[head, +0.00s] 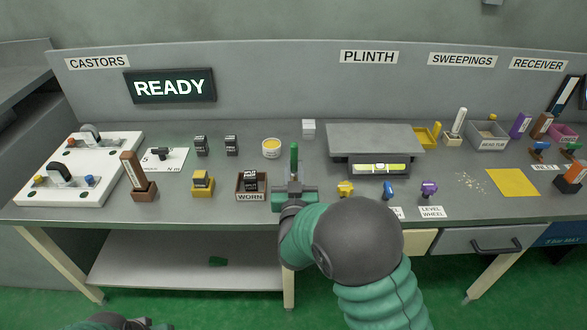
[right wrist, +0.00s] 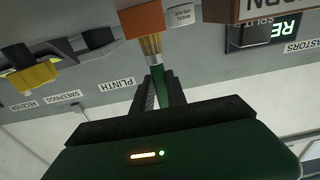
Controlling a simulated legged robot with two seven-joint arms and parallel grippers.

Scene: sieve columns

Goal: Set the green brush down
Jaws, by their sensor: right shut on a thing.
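The green brush (head: 294,157) stands with its handle upright at the front middle of the bench, in my right gripper (head: 294,187). The right wrist view, which is upside down, shows the green handle (right wrist: 159,86) between the right fingers (right wrist: 158,92), a metal ferrule and tan bristles (right wrist: 150,47). An orange block (right wrist: 143,20) is at the bristle end. I cannot tell whether the bristles touch it or the bench. My right gripper is shut on the handle. Part of my left arm (head: 110,323) shows at the lower left edge; its fingers are not clear.
The WORN box (head: 251,197) is close left of the right gripper, and a yellow knob (head: 345,188) is close right. The grey plinth (head: 375,138) with a level (head: 379,168) stands behind to the right. A green piece (head: 216,261) lies on the lower shelf.

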